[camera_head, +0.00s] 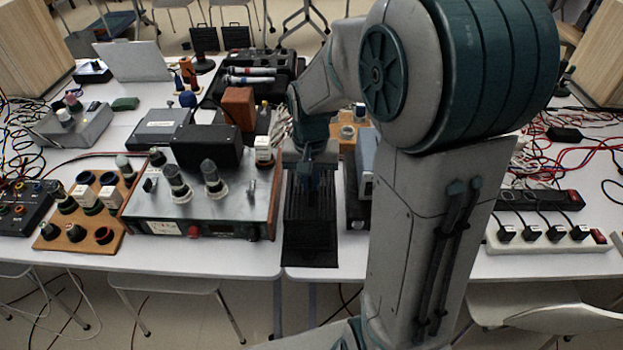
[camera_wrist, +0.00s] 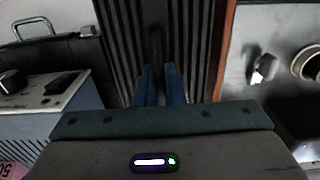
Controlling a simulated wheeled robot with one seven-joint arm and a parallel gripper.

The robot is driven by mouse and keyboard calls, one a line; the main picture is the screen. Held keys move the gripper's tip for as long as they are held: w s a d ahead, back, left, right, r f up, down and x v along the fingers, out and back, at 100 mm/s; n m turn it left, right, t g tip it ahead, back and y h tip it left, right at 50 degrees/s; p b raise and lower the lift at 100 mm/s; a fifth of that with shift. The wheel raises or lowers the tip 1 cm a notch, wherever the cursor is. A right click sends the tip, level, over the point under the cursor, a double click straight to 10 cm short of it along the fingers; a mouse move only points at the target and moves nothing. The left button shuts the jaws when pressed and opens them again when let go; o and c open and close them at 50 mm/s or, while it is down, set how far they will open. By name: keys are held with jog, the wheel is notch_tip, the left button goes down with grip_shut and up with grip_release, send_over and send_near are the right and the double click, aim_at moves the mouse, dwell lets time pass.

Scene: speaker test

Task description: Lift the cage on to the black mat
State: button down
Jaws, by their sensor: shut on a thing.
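My gripper (camera_head: 313,198) points down over the mat. In the wrist view its two blue fingers (camera_wrist: 159,72) are close together, with a narrow dark thing (camera_wrist: 156,42) between them. The gripper is shut on this thing.
A wood-sided instrument (camera_head: 205,205) with upright knobs stands close left of the mat. A grey-blue box (camera_head: 365,160) stands close on the right, partly behind my arm. A power strip (camera_head: 548,235) lies far right. A wooden holder (camera_head: 85,218) is at left.

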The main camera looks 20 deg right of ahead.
jog(key=shift+s+f+b, duration=0.1)
jog(key=shift+f+b, duration=0.2)
jog(key=shift+f, duration=0.1)
dwell(0.8)
jog(key=c, duration=1.4)
grip_release()
jog(key=shift+c, duration=0.2)
jog(key=shift+r, duration=0.1)
notch_tip(320, 180, up, 14)
jog(key=p, duration=0.1)
jog(key=s+f+n+t+p, duration=0.2)
jog(key=s+n+p, duration=0.1)
jog(key=s, duration=1)
jog(key=shift+s+t, duration=0.3)
jog(key=shift+t, duration=0.1)
